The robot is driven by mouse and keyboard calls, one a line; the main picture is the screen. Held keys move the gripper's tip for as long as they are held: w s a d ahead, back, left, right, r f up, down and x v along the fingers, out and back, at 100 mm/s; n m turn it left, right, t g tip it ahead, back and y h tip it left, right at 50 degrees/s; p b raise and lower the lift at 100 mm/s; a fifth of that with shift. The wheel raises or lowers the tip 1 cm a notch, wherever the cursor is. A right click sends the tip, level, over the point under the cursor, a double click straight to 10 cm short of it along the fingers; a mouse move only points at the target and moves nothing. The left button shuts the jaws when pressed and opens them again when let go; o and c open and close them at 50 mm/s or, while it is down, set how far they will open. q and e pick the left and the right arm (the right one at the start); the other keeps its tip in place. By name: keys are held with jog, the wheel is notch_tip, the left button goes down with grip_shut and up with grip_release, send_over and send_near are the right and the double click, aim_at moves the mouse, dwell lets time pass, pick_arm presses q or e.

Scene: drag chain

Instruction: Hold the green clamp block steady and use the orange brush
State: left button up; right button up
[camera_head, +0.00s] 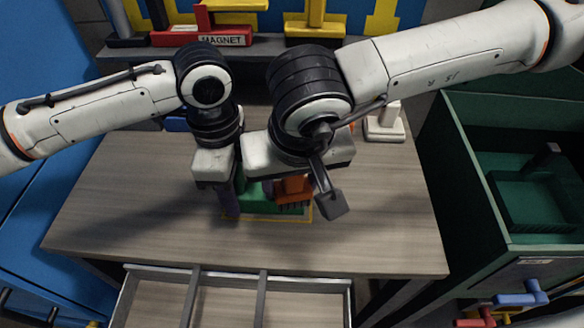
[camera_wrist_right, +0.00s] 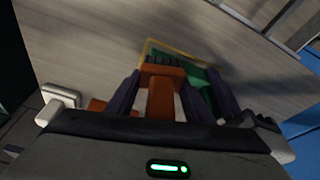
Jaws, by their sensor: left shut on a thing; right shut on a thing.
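The green clamp block (camera_head: 255,193) sits on the wooden table inside a yellow outline, partly hidden by my arms. It also shows in the right wrist view (camera_wrist_right: 203,77). My left gripper (camera_head: 231,196) is shut on the block at its left side. The orange brush (camera_head: 292,189), with dark bristles pointing down, is over the block's right part. My right gripper (camera_wrist_right: 158,97) is shut on the brush, its dark fingers either side of the orange handle (camera_wrist_right: 161,100). Whether the bristles touch the block, I cannot tell.
A white stand (camera_head: 385,126) is at the table's back right. A shelf with a red MAGNET holder (camera_head: 215,37) and yellow holders runs behind. An open divided drawer (camera_head: 230,300) is at the front, a green bin (camera_head: 465,190) at right. The table's front is clear.

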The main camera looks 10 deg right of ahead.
jog(key=shift+w+d, duration=0.25)
jog(key=shift+w, duration=0.85)
jog(key=shift+w+d, duration=0.2)
jog(key=shift+w, duration=0.85)
notch_tip(320, 180, up, 8)
